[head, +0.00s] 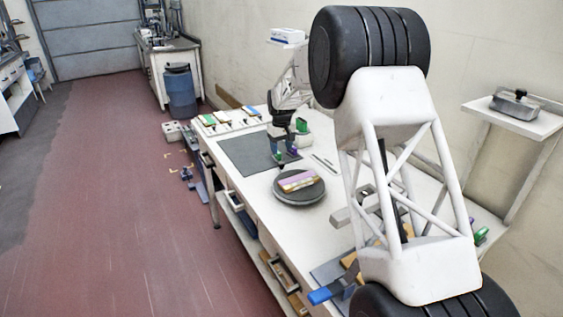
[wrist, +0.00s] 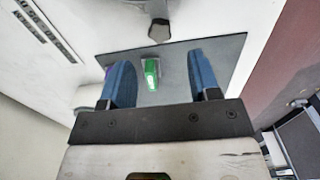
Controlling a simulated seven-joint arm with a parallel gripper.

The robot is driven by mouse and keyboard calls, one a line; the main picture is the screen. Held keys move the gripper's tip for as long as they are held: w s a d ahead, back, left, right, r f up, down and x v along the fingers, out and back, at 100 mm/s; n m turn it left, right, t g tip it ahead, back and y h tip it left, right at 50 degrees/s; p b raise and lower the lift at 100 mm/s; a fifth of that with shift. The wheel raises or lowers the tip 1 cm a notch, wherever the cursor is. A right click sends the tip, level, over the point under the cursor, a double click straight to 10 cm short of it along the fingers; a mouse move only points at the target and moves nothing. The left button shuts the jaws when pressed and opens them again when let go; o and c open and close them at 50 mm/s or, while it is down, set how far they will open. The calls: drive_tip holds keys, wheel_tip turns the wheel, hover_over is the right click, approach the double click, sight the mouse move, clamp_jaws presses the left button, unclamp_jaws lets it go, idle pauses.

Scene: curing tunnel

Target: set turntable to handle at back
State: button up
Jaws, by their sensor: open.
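The turntable (head: 292,199) is a dark round disc on the white bench in the head view. A block with pink and yellow parts (head: 298,181) lies across its top. I cannot tell which end of the block is a handle. My gripper (head: 285,157) is over the dark mat, behind the turntable and apart from it. In the wrist view my gripper (wrist: 158,62) has its two blue fingers spread wide, with nothing held. A small green piece (wrist: 151,74) shows between the fingers; its depth is unclear. The turntable is not clearly seen in the wrist view.
The dark mat (head: 240,153) lies behind the turntable. Colored blocks (head: 208,120) sit in a white rack at the bench's far end. Two thin strips (head: 325,163) lie right of the turntable. My large arm link hides much of the near bench.

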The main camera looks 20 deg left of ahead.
sight(282, 162)
drive_tip(key=shift+f, duration=3.4)
clamp_jaws()
